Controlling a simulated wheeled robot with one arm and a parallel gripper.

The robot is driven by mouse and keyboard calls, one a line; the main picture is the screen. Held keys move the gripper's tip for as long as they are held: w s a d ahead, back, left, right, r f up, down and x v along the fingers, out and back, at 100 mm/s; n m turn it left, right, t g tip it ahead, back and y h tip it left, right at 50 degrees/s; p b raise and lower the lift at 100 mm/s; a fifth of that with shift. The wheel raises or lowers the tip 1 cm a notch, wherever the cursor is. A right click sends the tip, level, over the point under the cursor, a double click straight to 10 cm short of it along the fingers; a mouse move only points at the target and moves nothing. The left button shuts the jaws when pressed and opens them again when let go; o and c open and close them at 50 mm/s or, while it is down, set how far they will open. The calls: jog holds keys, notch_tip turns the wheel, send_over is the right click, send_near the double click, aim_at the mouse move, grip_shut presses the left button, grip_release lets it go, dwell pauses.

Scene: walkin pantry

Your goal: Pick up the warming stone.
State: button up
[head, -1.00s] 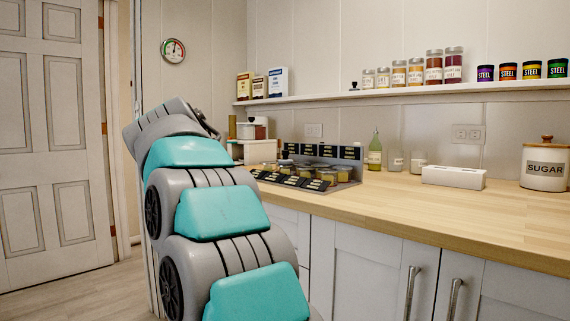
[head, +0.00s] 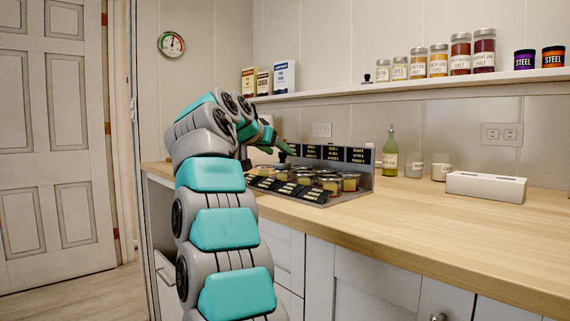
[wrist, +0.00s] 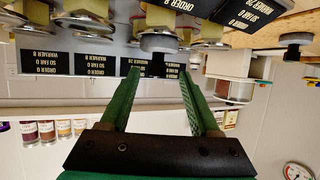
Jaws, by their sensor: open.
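My gripper (wrist: 160,72) is open and empty, with green fingers spread in the upside-down wrist view. In the head view its green tip (head: 284,147) is over the back of the stepped rack of jars. A flat grey disc (wrist: 158,42), possibly the warming stone, appears on top of a jar, just past the fingertips and roughly in line with the gap. It is apart from the fingers.
The grey rack (head: 362,182) holds several lidded jars and black label cards (wrist: 53,63). A green bottle (head: 390,153), small jars and a white box (head: 486,186) stand to its right. A shelf (head: 420,86) runs above. The front right counter (head: 440,225) is clear.

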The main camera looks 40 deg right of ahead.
jog(key=shift+s+f+p+x, duration=0.1)
jog(key=shift+f+x, duration=0.05)
jog(key=shift+x, duration=0.85)
jog(key=shift+s+f+p+x, duration=0.1)
jog(key=shift+f+x, duration=0.05)
jog(key=shift+x, duration=0.85)
jog(key=shift+s+f+p+x, duration=0.1)
jog(key=shift+x, duration=0.9)
jog(key=shift+a, duration=0.1)
grip_shut()
